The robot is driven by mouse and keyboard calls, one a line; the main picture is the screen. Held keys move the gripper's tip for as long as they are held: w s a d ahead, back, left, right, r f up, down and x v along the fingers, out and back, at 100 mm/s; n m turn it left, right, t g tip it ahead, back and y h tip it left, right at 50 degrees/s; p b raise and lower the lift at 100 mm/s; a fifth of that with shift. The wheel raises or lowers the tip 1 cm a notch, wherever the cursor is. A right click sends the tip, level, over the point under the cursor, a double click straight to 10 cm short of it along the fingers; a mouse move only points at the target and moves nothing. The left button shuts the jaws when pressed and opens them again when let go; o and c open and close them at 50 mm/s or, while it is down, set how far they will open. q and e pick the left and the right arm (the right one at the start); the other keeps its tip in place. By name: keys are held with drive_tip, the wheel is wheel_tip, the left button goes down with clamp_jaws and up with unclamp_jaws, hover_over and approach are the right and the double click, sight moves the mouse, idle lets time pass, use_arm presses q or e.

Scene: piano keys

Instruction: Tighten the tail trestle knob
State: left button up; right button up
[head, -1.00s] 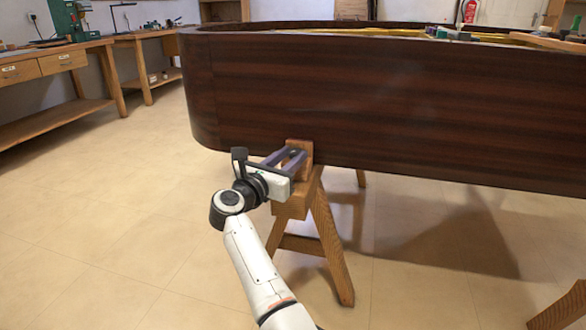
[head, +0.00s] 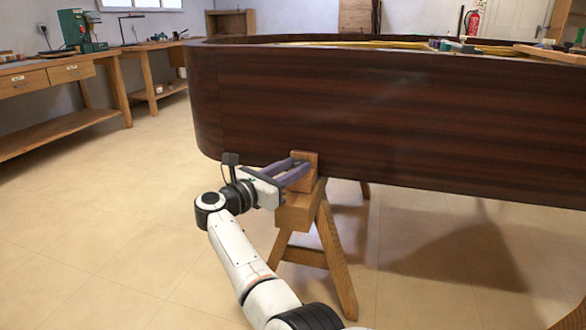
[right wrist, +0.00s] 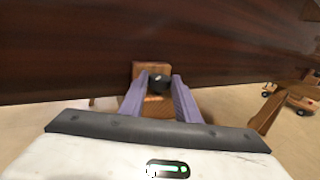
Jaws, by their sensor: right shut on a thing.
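The tail trestle (head: 297,216) is a wooden sawhorse under the rounded end of the dark piano case (head: 400,125). A wooden block (head: 312,160) stands up on its top beside the case. In the right wrist view the black knob (right wrist: 159,83) sits in front of the wooden block (right wrist: 150,69), between the two purple fingers of my right gripper (right wrist: 158,80). My right gripper (head: 297,168) is shut on the knob, reaching in from the left of the trestle. The knob is hidden by the fingers in the head view. My left gripper is not in view.
Workbenches (head: 62,76) with tools stand along the left wall. A fire extinguisher (head: 473,22) hangs at the back. Small things lie on top of the piano at the right. The floor (head: 110,215) left of the trestle is clear.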

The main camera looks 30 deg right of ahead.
drive_tip(key=o, duration=1)
drive_tip(key=shift+r, duration=0.4)
use_arm(q)
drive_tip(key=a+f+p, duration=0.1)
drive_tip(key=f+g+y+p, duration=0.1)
drive_tip(key=p, duration=0.1)
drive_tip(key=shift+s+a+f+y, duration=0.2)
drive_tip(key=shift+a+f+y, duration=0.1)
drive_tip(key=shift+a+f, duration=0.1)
use_arm(e)
wheel_tip(320, 180, up, 9)
drive_tip(key=shift+r, duration=0.1)
